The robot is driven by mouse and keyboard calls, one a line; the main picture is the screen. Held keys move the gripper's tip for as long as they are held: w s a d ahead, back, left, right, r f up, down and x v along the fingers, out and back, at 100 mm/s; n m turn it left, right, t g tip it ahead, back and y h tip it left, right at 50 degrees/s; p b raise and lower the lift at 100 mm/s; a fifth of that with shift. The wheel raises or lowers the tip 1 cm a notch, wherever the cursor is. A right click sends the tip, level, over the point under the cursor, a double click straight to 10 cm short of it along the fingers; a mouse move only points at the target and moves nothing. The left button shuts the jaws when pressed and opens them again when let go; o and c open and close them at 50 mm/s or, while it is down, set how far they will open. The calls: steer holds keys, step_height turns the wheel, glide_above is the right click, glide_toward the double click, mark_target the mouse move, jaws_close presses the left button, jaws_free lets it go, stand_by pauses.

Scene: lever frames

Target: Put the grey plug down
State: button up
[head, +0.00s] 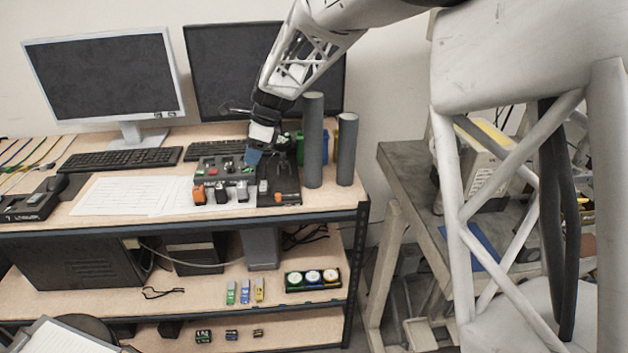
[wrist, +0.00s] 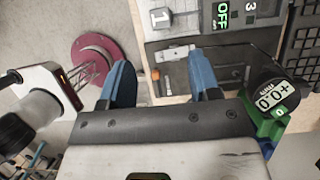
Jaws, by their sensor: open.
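My gripper (head: 254,157) is over the black and grey control unit at the right part of the desk. Its two blue fingers (wrist: 160,85) are spread apart in the wrist view with nothing held between them. A small light-grey piece, likely the grey plug (wrist: 174,53), lies on a dark panel (wrist: 180,80) just beyond the fingertips, apart from them. In the head view a small grey piece (head: 263,187) shows at the front of the unit, below my gripper; I cannot tell if it is the same one.
Two tall grey cylinders (head: 313,140) (head: 346,150) stand right of the unit. A grey box with an OFF display (wrist: 222,14) is beyond the fingers. A black dial (wrist: 270,97) and green part are close by the right finger. Papers (head: 125,195) lie left.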

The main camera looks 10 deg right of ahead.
steer(key=shift+d, duration=0.1)
steer(key=s+d+r+n+h, duration=0.1)
steer(key=s+d+r+n, duration=0.45)
steer(key=s+d, duration=0.4)
steer(key=s+d+n+t+h, duration=0.1)
steer(key=s+d+n, duration=0.3)
steer(key=s, duration=0.7)
steer(key=s+d+n+h, duration=0.1)
steer(key=s+d+n, duration=0.3)
steer(key=s, duration=0.7)
steer(key=s+d+n+t+h, duration=0.1)
steer(key=s+d+n, duration=0.3)
steer(key=s+d, duration=0.3)
steer(key=s, duration=0.4)
steer(key=shift+d+f+t+h, duration=0.15)
steer(key=shift+d+t+h, duration=0.15)
steer(key=shift+d+h, duration=0.1)
steer(key=shift+c, duration=0.5)
